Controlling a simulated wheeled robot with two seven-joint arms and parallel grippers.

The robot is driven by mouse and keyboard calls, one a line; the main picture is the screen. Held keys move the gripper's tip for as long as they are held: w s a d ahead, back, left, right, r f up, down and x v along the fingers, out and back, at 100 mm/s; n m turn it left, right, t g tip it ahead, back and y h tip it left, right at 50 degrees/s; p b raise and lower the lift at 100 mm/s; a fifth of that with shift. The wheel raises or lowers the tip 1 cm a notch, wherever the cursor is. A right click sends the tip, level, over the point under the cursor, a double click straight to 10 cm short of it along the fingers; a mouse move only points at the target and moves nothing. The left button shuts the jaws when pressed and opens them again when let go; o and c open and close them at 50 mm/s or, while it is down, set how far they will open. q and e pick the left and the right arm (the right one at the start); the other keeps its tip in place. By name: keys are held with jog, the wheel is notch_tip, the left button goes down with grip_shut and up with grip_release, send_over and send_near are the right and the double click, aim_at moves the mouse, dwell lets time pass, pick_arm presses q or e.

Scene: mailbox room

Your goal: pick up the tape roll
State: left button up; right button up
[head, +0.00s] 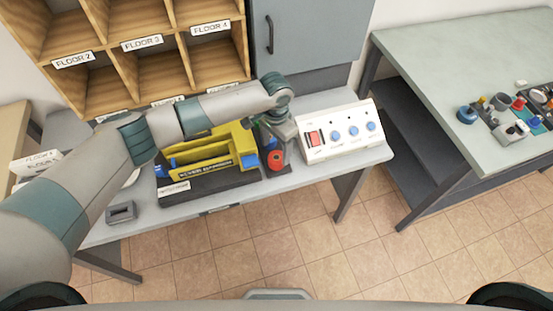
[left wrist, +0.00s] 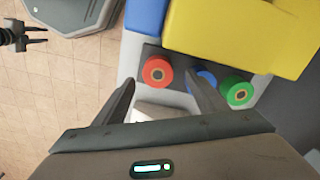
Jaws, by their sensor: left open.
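Three small round rolls stand in a dark tray in the left wrist view: a red one (left wrist: 157,72), a blue one (left wrist: 207,80) and a green one (left wrist: 238,93). I cannot tell which is meant by the tape roll. My left gripper (head: 279,143) is open and points down over this end. In its wrist view the fingertips (left wrist: 160,82) lie apart on either side of the red roll, with nothing held. The blue roll is partly hidden by the right finger.
A yellow machine (head: 200,160) stands left of the rolls. A white control box (head: 340,132) with a red switch and blue knobs stands right. Wooden cubbies (head: 140,44) rise behind. A dark two-pronged part, perhaps my right gripper (left wrist: 38,36), shows over the floor.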

aim_at(276, 157)
pick_arm(q)
jog(key=shift+s+f+p, duration=0.1)
jog(key=shift+f+p, duration=0.5)
jog(key=shift+p, duration=0.1)
notch_tip(276, 157, down, 3)
jog(key=shift+d+p, duration=0.1)
jog(key=shift+p, duration=0.45)
jog(key=shift+f, duration=0.5)
jog(key=c, duration=1.1)
